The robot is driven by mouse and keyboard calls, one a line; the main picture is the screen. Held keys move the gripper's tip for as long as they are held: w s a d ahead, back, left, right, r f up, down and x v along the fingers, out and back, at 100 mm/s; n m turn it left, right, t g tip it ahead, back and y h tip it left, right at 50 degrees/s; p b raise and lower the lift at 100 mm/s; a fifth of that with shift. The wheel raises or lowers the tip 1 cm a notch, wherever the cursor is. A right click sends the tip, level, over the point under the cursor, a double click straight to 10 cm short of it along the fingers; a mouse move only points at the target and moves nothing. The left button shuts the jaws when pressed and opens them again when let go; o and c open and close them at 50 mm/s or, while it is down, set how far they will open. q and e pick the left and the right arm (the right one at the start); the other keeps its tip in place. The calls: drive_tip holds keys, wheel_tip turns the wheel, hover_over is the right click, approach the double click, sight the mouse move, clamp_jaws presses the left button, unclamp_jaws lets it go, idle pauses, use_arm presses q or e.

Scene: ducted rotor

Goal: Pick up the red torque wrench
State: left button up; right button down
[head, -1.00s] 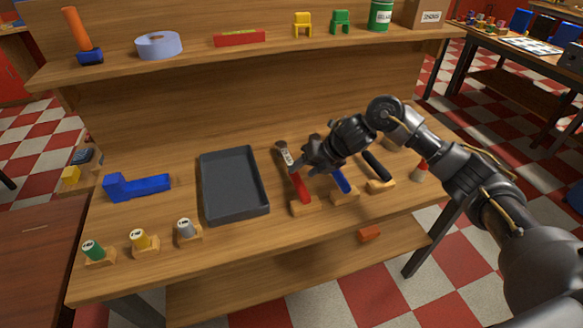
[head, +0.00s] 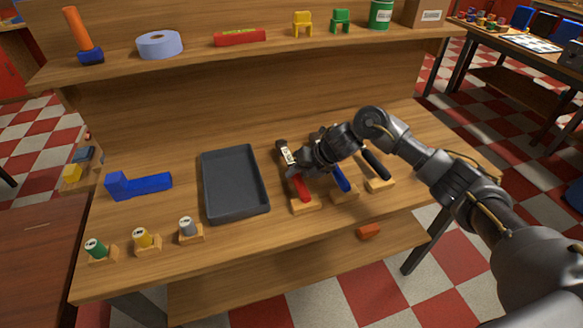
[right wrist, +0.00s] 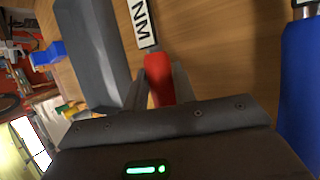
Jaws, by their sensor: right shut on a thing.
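The red torque wrench (head: 302,189) leans on a small wooden block on the bench, its red handle toward the front and its dark head toward the back. A white label marked NM shows on it in the right wrist view (right wrist: 144,22). My right gripper (head: 292,172) is at the wrench, its fingers on either side of the red handle. In the right wrist view the two fingers (right wrist: 158,88) are shut on the red handle (right wrist: 158,80). The gripper hides part of the wrench in the head view. My left gripper is not in view.
A dark grey tray (head: 265,212) lies left of the wrench. A blue-handled tool (head: 341,179) and a black-handled tool (head: 376,165) stand close on the right. A blue block (head: 140,186) and several small spools (head: 141,239) are further left. A shelf runs above.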

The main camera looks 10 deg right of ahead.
drive_tip(key=shift+r, duration=0.2)
drive_tip(key=shift+r, duration=0.2)
wheel_tip(320, 180, up, 3)
drive_tip(key=shift+f+b, duration=0.2)
drive_tip(key=shift+b, duration=0.6)
drive_tip(key=s+r, duration=0.2)
drive_tip(key=r, duration=0.1)
drive_tip(key=s+a+r, duration=0.1)
drive_tip(key=s+r, duration=0.1)
drive_tip(key=r, duration=0.1)
drive_tip(key=shift+s+a, duration=0.2)
drive_tip(key=shift+s, duration=0.2)
drive_tip(key=s+a+r, duration=0.2)
drive_tip(key=s+r, duration=0.1)
drive_tip(key=s, duration=0.5)
drive_tip(key=shift+s+a+r, duration=0.2)
drive_tip(key=shift+s+r, duration=0.15)
